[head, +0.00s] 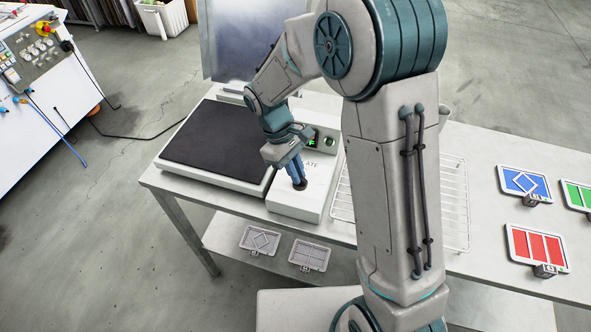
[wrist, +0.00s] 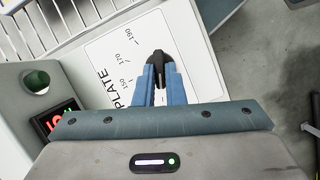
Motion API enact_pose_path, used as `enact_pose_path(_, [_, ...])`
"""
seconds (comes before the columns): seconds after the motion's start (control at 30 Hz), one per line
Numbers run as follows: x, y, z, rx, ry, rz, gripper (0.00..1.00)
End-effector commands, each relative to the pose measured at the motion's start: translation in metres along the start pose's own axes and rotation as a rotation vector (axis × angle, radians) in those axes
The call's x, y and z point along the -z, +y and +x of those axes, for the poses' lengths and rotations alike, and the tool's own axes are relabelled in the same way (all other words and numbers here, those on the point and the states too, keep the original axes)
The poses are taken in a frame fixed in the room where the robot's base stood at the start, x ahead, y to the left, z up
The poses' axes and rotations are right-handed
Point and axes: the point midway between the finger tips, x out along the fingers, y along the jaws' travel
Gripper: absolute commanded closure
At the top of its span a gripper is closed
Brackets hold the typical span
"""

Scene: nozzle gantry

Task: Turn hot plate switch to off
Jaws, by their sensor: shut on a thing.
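The hot plate has a black heating surface (head: 215,143) and a white control box (head: 318,190) on its right. The box face carries the word PLATE and a scale with 150, 170 and 190, read in the wrist view (wrist: 108,60). A black knob (head: 300,186) sits at the front of the box; it also shows in the wrist view (wrist: 159,56). My gripper (head: 297,179) reaches down from above, its blue fingers shut on the knob. The fingers hide part of the knob, and I cannot tell its exact setting.
A round green button (head: 329,141) and a small lit display (wrist: 52,121) are on the raised panel behind the knob. A wire rack (head: 455,205) is to the right. Coloured trays (head: 538,247) lie farther right. Two grey trays (head: 308,256) are on the lower shelf.

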Motion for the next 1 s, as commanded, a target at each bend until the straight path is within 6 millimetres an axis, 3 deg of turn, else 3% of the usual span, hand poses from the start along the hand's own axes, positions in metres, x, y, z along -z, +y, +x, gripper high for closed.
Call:
enact_pose_path(0.37, [0.000, 0.001, -0.001, -0.005, 0.003, -0.007, 1.00])
enact_pose_path(0.4, [0.000, 0.001, -0.001, -0.005, 0.003, -0.007, 0.84])
enact_pose_path(0.47, [0.000, 0.001, -0.001, -0.005, 0.002, -0.006, 0.68])
enact_pose_path(0.8, [0.000, 0.000, -0.003, -0.003, 0.001, -0.005, 0.68])
enact_pose_path(1.0, [0.001, 0.001, -0.030, -0.005, 0.005, -0.005, 0.68])
